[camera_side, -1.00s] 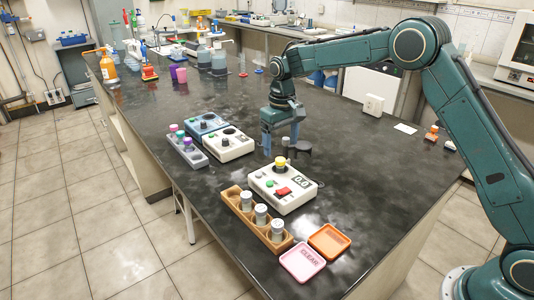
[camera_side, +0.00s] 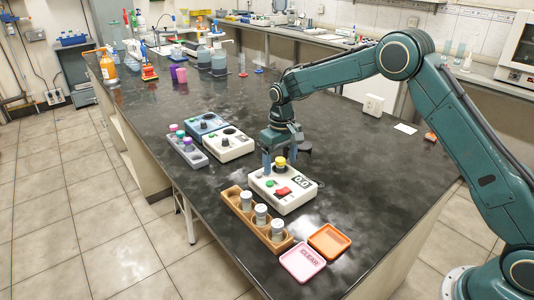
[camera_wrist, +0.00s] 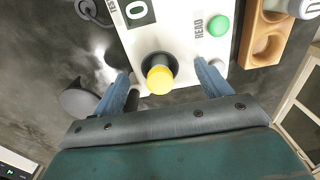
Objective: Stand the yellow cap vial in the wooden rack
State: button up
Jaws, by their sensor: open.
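The yellow cap vial (camera_side: 281,162) stands upright in the well of a white meter box (camera_side: 298,200); its body is mostly hidden. The yellow cap also shows in the wrist view (camera_wrist: 160,79). My gripper (camera_side: 281,161) points down over the vial with its jaws open. In the wrist view its fingers (camera_wrist: 165,85) show to the left and right of the cap, with gaps. The wooden rack (camera_side: 237,209) stands at the table's front edge, left of the meter. It holds three grey-capped vials, and its slot at the far end looks empty, also in the wrist view (camera_wrist: 264,45).
A pink tray (camera_side: 302,263) and an orange tray (camera_side: 329,241) lie right of the rack. A grey rack with capped vials (camera_side: 187,150), a white box (camera_side: 228,145) and a blue box (camera_side: 207,124) stand behind left. A dark round object (camera_side: 305,148) stands behind the meter.

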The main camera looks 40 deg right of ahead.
aim_at(280, 159)
jog(key=shift+c, duration=0.5)
jog(key=c, duration=1.3)
jog(key=shift+r, duration=0.15)
jog(key=shift+r, duration=1.95)
